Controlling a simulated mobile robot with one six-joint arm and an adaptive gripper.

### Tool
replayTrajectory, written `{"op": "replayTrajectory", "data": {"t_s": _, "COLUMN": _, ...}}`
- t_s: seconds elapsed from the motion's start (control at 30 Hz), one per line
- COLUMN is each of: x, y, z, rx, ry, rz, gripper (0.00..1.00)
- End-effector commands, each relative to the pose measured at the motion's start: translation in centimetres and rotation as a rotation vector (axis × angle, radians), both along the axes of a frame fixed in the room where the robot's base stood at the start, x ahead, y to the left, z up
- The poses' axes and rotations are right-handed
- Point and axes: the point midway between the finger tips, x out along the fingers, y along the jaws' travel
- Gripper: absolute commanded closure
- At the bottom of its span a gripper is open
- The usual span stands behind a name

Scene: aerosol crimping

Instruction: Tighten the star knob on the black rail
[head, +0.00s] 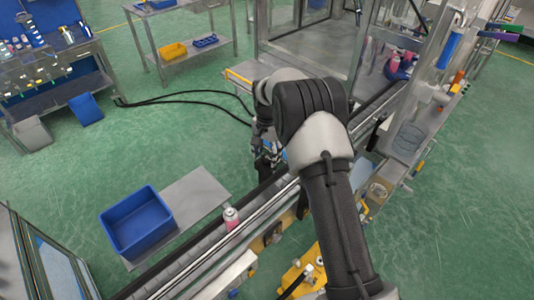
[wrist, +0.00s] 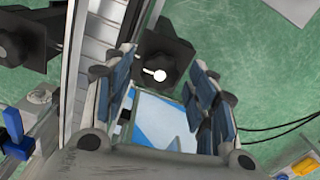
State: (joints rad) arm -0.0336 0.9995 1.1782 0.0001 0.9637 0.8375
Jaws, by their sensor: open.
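In the wrist view a black star knob (wrist: 160,58) with a bright round centre sits on a dark mount beside the metal conveyor rail (wrist: 82,50). My gripper (wrist: 163,68) is open, with a blue-padded finger on either side of the knob's near part. I cannot tell whether the pads touch it. A second black knob-like part (wrist: 20,42) is at the far left, across the conveyor. In the head view my gripper (head: 268,152) is low at the conveyor's far side, mostly behind my arm, and the star knob is hidden there.
The conveyor (head: 200,262) runs diagonally, with a pink can (head: 231,220) on it. A blue crate (head: 137,225) stands on a grey plate left of it. A blue and white flat surface (wrist: 165,122) shows between my fingers. Green floor is free beyond the conveyor, with black cables (head: 190,95).

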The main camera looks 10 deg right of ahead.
Motion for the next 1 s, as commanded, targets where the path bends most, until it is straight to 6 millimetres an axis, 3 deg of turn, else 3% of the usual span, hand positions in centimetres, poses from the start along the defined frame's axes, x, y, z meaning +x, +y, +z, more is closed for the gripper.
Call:
{"op": "replayTrajectory", "data": {"t_s": 0.37, "x": 0.0, "y": 0.0, "z": 0.5, "rx": 0.000, "ry": -0.001, "rz": 0.000, "gripper": 0.45}}
{"op": "replayTrajectory", "data": {"t_s": 0.47, "x": 0.1, "y": 0.0, "z": 1.7, "rx": 0.000, "ry": -0.003, "rz": 0.000, "gripper": 0.45}}
{"op": "replayTrajectory", "data": {"t_s": 0.8, "x": 0.1, "y": 0.0, "z": 8.8, "rx": 0.000, "ry": -0.004, "rz": 0.000, "gripper": 0.45}}
{"op": "replayTrajectory", "data": {"t_s": 1.0, "x": 0.0, "y": 0.0, "z": 11.3, "rx": 0.000, "ry": -0.001, "rz": 0.000, "gripper": 0.45}}
